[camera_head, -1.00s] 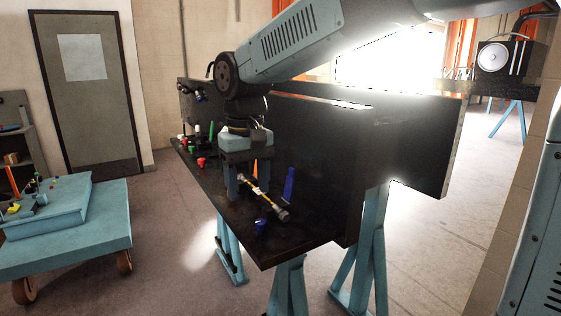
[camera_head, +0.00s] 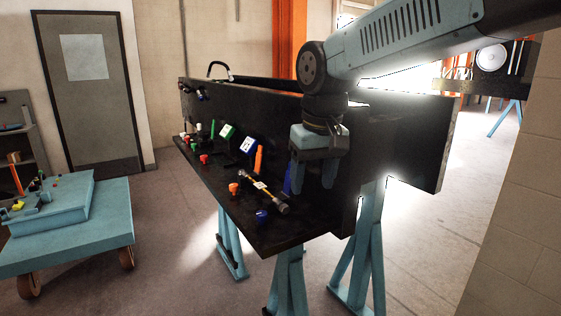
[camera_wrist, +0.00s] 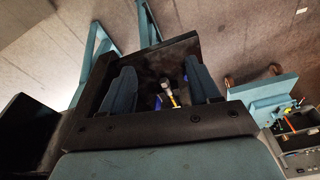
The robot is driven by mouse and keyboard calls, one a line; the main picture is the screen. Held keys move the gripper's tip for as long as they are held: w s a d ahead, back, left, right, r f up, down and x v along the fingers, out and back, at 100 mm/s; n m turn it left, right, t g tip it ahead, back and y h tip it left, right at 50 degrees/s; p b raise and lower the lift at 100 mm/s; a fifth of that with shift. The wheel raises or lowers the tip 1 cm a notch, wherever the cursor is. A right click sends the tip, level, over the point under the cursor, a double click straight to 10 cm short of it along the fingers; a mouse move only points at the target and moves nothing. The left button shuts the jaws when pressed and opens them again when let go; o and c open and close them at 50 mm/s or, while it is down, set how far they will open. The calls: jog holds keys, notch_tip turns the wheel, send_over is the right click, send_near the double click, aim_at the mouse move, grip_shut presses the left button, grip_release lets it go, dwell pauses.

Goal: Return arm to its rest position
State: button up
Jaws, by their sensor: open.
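My gripper (camera_head: 311,174) is in front of the right part of the black bench's upright panel, to the right of a hose (camera_head: 264,193). Its jaws are open and point down, and I see nothing held between them. The hose has dark ends and a yellow and white middle, and lies on the bench shelf (camera_head: 235,216). In the wrist view my gripper's two blue fingers (camera_wrist: 160,92) stand apart, and the hose (camera_wrist: 170,93) shows beyond them, lower on the shelf. A blue upright piece (camera_head: 287,181) is partly hidden behind my gripper.
Red, orange and blue fittings (camera_head: 234,189) stand along the shelf, with an orange upright piece (camera_head: 259,159) and tagged blocks (camera_head: 227,131). The upright panel (camera_head: 420,150) runs close behind my gripper. A blue cart (camera_head: 70,235) stands at left, with open floor (camera_head: 175,235) between.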

jog(key=s+d+f+m+t, duration=0.1)
jog(key=s+d+m+t, duration=0.1)
jog(key=s+d, duration=0.3)
jog(key=s+d+f+m+t, duration=0.1)
jog(key=s+d, duration=0.3)
jog(key=d, duration=0.8)
jog(key=shift+s+f+m+t+h, duration=0.4)
jog(key=shift+f+m, duration=0.1)
jog(key=shift+m, duration=0.1)
jog(key=shift+c, duration=0.3)
